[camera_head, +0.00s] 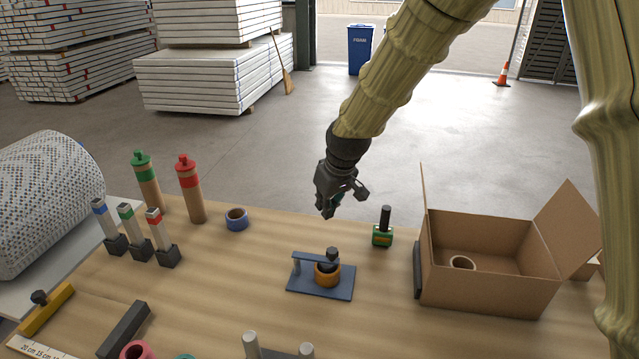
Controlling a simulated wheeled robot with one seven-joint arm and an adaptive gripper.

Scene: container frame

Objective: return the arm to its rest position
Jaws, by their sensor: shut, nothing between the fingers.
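My arm (400,70) reaches in from the upper right, wrapped in a pale, ribbed cover. My gripper (328,212) is dark and hangs above the back edge of the wooden table (220,290), with its fingers pointing down. It is shut and holds nothing. It is apart from everything on the table. Below and in front of it, a blue fixture (305,284) with a clamp bar and black knob has an orange ring (327,280) under the bar.
An open cardboard box (490,290) with a ring inside stands at the right. A green block with a black handle (382,236) stands left of it. Red-topped (190,190) and green-topped (148,185) cylinders, a blue ring (237,219) and several dark-based posts stand at the left.

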